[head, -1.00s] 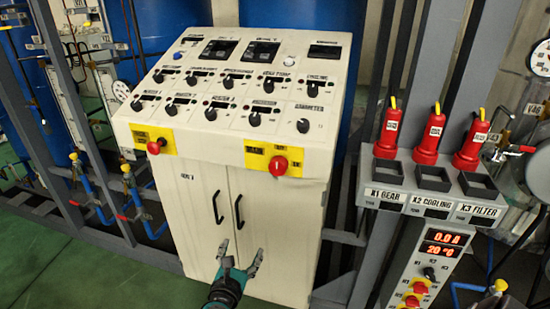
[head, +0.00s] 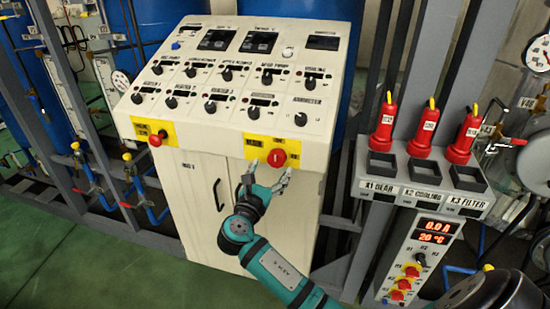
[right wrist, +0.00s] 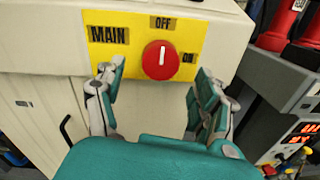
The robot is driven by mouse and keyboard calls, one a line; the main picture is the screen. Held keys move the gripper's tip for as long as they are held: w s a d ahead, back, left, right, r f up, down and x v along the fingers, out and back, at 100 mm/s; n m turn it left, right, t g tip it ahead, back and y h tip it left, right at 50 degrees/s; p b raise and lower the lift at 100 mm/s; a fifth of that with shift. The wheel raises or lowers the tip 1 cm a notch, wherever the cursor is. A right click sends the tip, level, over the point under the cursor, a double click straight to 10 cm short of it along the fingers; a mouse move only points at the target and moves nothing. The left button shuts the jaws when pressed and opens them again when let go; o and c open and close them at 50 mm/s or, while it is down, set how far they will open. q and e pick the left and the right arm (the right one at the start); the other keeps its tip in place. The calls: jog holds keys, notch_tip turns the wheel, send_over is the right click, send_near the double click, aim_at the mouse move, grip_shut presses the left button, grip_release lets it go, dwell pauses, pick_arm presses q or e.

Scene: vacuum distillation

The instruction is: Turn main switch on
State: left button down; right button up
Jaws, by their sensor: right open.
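The main switch (head: 277,158) is a round red knob on a yellow plate at the lower right of the cabinet's sloped panel. In the right wrist view the knob (right wrist: 159,60) has a short white mark at its top, toward the OFF label (right wrist: 162,22). The ON label (right wrist: 188,58) is to its right and MAIN is to its left. My right gripper (head: 265,180) is open and empty, just below and in front of the knob. In the right wrist view its fingers (right wrist: 155,85) stand apart on either side, slightly short of the knob. My left gripper is not in view.
The cabinet (head: 250,115) carries several black knobs and displays. A smaller red button (head: 156,139) on a yellow plate is at its left corner. Red plugs (head: 424,130) stand on a grey rack at right, above a box with red digits (head: 436,231). Green floor lies at left.

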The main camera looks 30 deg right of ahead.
aim_at(275, 163)
jog(key=shift+p+x, duration=0.3)
jog(key=shift+x, duration=2.1)
jog(key=shift+a, duration=0.1)
jog(key=c, duration=1.2)
